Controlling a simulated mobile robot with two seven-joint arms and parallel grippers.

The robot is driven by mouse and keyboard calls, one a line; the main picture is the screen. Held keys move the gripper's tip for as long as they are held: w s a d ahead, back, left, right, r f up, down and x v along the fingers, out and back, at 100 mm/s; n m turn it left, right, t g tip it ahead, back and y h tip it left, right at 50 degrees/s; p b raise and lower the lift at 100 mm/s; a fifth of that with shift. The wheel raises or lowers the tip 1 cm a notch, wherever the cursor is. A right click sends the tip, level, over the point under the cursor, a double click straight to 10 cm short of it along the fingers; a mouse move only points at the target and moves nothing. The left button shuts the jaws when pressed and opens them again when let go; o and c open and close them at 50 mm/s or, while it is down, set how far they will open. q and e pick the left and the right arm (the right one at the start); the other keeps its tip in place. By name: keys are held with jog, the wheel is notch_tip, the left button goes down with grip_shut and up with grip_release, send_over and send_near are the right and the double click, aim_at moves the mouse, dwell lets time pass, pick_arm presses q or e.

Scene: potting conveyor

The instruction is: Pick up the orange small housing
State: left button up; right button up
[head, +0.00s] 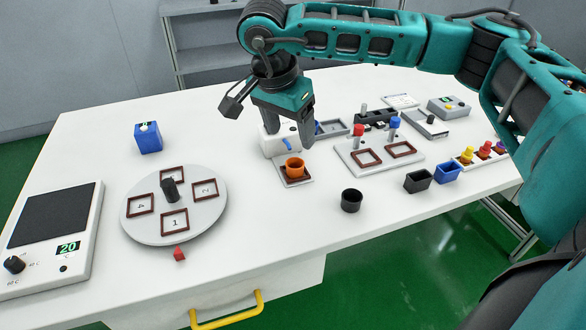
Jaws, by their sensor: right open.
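The orange small housing (294,168) is a round cup. It stands upright in a dark brown square frame on a small grey plate (305,179) near the middle of the table. My right gripper (289,136) is open and points down, just above and behind the orange housing in the picture. One finger shows clearly; the other is hard to make out against a white device. The gripper appears apart from the housing. My left gripper is not in view.
A white device (277,145) stands right behind the housing. A black cup (351,200) stands to its right front. A round turntable (147,223) with numbered frames lies left. A grey fixture (378,171) with red and blue knobs stands right. The front middle table is clear.

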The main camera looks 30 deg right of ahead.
aim_at(294, 159)
jog(key=x, duration=1)
jog(key=shift+w+a, duration=0.25)
jog(key=shift+w, duration=0.1)
jog(key=c, duration=1.2)
jog(key=shift+r, duration=0.1)
